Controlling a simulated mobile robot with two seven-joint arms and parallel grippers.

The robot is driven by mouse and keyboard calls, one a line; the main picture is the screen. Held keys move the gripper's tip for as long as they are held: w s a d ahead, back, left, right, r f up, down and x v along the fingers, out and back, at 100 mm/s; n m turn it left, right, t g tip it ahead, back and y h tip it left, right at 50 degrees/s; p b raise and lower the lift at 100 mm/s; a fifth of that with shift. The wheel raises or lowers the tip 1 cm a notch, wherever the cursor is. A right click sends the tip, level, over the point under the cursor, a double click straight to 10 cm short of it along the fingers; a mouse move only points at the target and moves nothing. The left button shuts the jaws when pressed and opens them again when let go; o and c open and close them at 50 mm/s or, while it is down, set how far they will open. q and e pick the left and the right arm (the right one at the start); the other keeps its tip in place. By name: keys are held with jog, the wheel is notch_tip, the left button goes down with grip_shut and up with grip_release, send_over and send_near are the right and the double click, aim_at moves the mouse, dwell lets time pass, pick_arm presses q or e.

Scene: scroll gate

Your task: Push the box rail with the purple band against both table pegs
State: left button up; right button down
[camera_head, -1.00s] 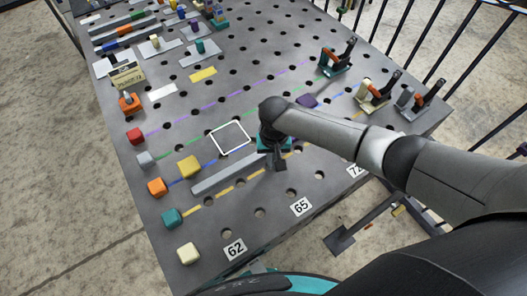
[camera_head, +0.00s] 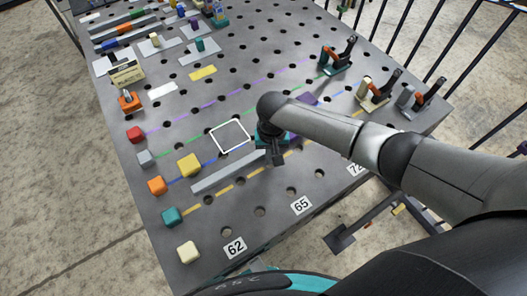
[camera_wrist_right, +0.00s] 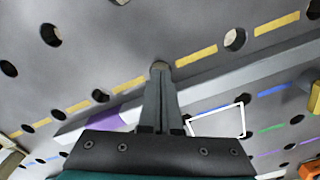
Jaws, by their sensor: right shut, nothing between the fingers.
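The box rail (camera_head: 222,178) is a long grey bar lying between the yellow and blue dashed lines, roughly parallel to the yellow one. In the head view my right arm hides its far part. In the right wrist view the rail (camera_wrist_right: 265,72) shows a purple band (camera_wrist_right: 104,117) left of the fingers. My right gripper (camera_head: 277,160) is shut and empty, pointing down. Its fingertips (camera_wrist_right: 160,67) are on the yellow-line side of the rail; I cannot tell if they touch it. I cannot make out the table pegs. My left gripper is not in view.
A yellow block (camera_head: 188,165) lies beside the rail near a white square outline (camera_head: 230,136). Coloured cubes, including a teal one (camera_head: 173,216), line the left edge. Toggle clamps (camera_head: 375,94) stand at the right. The table is dotted with holes.

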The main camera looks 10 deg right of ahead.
jog(key=shift+w+a+b, duration=0.3)
jog(key=shift+w+b, duration=0.3)
jog(key=shift+w, duration=0.2)
jog(key=shift+w+a+b, duration=0.3)
jog(key=shift+w+b, duration=0.3)
jog(key=shift+w, duration=0.2)
jog(key=shift+w+a+b, duration=0.3)
jog(key=shift+w+b, duration=0.3)
jog(key=shift+w, duration=0.2)
jog(key=shift+r, duration=0.1)
jog(key=shift+s+d+p, duration=0.1)
jog(key=shift+s+p, duration=0.2)
jog(key=shift+p, duration=0.5)
jog(key=shift+s+d+p, duration=0.3)
jog(key=shift+s+p, duration=0.45)
jog(key=shift+p, duration=0.1)
jog(key=shift+s, duration=0.15)
